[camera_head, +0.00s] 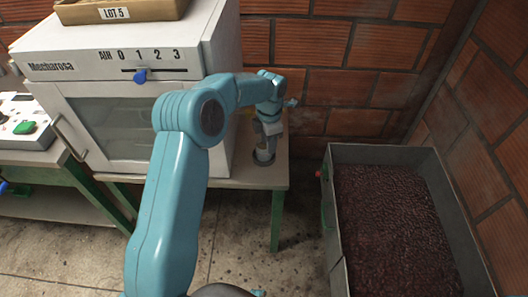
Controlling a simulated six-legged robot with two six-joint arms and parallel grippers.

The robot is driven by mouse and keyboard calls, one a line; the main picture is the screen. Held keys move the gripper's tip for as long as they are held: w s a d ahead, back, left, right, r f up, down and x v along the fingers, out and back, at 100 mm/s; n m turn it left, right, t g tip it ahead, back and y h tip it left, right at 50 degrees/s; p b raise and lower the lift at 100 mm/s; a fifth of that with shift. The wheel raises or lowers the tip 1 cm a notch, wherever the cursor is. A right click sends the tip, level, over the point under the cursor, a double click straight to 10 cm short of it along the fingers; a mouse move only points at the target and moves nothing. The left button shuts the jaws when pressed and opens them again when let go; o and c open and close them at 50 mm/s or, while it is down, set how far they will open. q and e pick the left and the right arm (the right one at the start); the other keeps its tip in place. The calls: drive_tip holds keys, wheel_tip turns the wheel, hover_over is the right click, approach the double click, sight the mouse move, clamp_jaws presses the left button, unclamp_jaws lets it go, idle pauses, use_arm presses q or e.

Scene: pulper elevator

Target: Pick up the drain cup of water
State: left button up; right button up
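A small grey cup (264,156), which looks like the drain cup, is at the right end of the table beside the white machine. It is partly covered from above by my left gripper, and water inside it cannot be seen. My teal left arm rises from the bottom and reaches over to the cup. My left gripper (267,132) points down right at the cup, small and far off. I cannot tell whether its fingers are closed on the cup or around it. My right gripper is not in view.
The white Mechanosa-type machine (125,110) with a blue slider stands left of the cup. A tray labelled LOT 5 (115,13) is on top. A metal bin (335,215) of dark beans stands at right. Brick walls close the back. Floor (300,265) between table and bin is clear.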

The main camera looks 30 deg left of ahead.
sight(266, 161)
use_arm(q)
drive_tip(key=f, duration=0.5)
drive_tip(key=shift+s+a+f+p, duration=0.1)
drive_tip(key=shift+s+a+p, duration=0.1)
drive_tip(key=shift+a+p, duration=0.1)
drive_tip(key=shift+w+f, duration=0.1)
drive_tip(key=shift+f, duration=0.35)
clamp_jaws()
